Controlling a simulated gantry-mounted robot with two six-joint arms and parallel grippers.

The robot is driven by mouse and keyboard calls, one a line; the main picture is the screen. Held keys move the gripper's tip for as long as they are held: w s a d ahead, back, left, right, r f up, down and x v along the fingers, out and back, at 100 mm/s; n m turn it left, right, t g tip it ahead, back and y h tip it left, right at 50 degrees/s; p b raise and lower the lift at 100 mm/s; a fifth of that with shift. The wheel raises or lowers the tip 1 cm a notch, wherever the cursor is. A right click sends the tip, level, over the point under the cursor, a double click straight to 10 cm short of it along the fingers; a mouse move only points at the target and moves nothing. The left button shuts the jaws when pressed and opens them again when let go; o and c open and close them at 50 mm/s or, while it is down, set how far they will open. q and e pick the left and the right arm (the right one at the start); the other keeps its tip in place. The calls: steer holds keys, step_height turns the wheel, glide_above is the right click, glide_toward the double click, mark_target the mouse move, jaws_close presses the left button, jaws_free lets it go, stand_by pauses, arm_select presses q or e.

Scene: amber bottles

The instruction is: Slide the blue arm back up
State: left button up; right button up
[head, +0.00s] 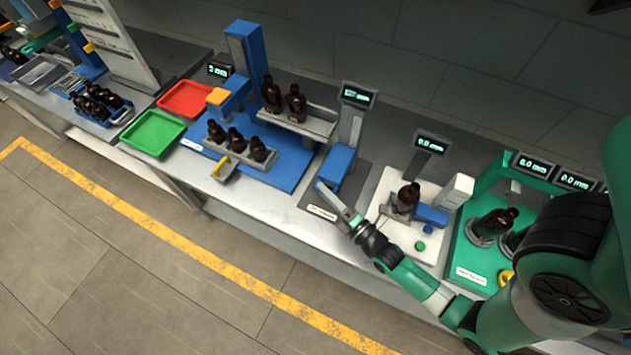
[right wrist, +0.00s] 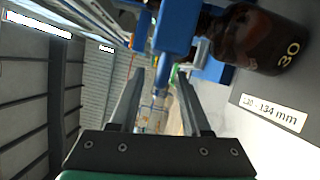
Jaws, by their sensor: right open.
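A blue arm (head: 335,167) sits low on a grey post (head: 352,126) at the middle station, above a grey mat (head: 304,200). In the right wrist view a blue block (right wrist: 176,26) is close ahead, with a dark bottle (right wrist: 265,42) marked 30 beside it. I cannot make out that bottle in the head view. My right gripper (head: 321,186) is in front of the blue arm, near the mat's label. Its fingers (right wrist: 160,84) are apart, and a narrow blue part shows beyond them; I see no grip on it. My left gripper is not in view.
Left is a blue station (head: 292,178) with several bottles and a yellow handle (head: 222,170). Right are a white station (head: 398,229) with a bottle (head: 405,198) and a green station (head: 455,250) with bottles. Red (head: 186,82) and green trays (head: 133,132) lie farther left.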

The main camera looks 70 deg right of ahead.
mark_target(316, 183)
steer(key=x, duration=0.4)
jaws_close()
steer(key=shift+r, duration=0.1)
stand_by(1.3)
